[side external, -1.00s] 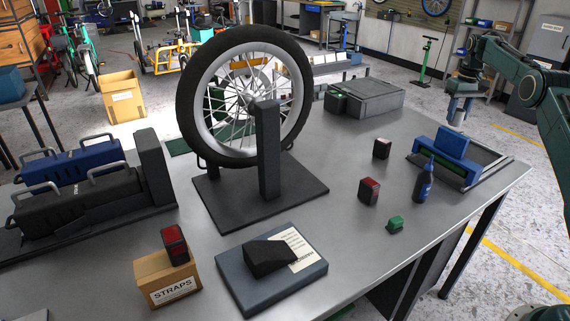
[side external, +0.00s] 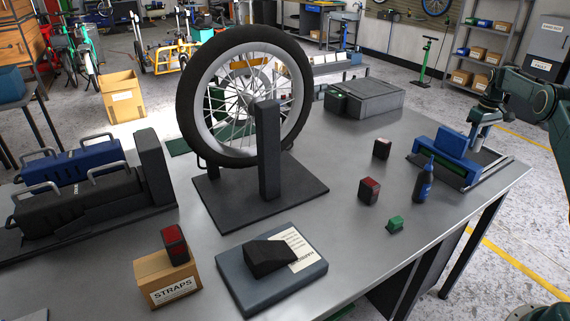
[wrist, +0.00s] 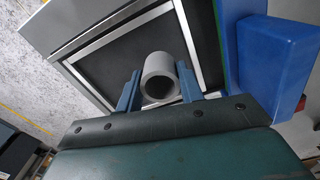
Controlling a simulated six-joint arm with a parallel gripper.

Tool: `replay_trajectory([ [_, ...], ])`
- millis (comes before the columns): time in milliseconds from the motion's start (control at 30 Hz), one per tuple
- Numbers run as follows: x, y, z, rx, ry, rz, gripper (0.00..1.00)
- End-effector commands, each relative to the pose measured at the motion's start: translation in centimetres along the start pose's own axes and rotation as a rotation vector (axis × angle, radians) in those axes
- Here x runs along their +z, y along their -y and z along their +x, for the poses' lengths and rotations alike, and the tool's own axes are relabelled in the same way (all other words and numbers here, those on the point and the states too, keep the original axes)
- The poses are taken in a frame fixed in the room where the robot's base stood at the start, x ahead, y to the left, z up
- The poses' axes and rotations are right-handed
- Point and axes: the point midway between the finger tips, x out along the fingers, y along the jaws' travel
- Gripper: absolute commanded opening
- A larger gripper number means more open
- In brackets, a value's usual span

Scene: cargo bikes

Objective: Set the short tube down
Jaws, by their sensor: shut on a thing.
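The short tube (wrist: 160,67) is a light grey hollow cylinder. In the wrist view it sits between the two blue fingers of my gripper (wrist: 158,88), which is shut on it, its open end facing the camera. Behind it is a dark tray (wrist: 110,60) with pale metal edging. In the side view my gripper (side external: 478,138) is low over this tray (side external: 492,171), behind the blue block. The tube is hard to make out there, and I cannot tell whether its lower end touches the tray.
A blue block (side external: 452,141) with a green part stands along the tray's near-left side, close to my gripper; it also shows at right in the wrist view (wrist: 262,58). A blue bottle (side external: 424,182) stands nearby. The wheel stand (side external: 268,175) is farther left.

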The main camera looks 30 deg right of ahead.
Motion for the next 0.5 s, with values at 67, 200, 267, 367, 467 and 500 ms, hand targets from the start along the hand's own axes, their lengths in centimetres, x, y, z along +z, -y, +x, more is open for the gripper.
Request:
replay_trajectory([
  [67,0.0,0.0,0.5,0.0,0.0,0.0,0.09],
  [200,0.0,0.0,0.6,0.001,-0.001,0.0,0.09],
  [267,0.0,0.0,0.7,0.0,-0.001,0.0,0.09],
  [367,0.0,0.0,1.3,0.0,0.0,0.0,0.09],
  [467,0.0,0.1,2.4,-0.002,0.002,0.0,0.09],
  [500,0.0,0.1,2.9,-0.001,0.001,0.0,0.09],
])
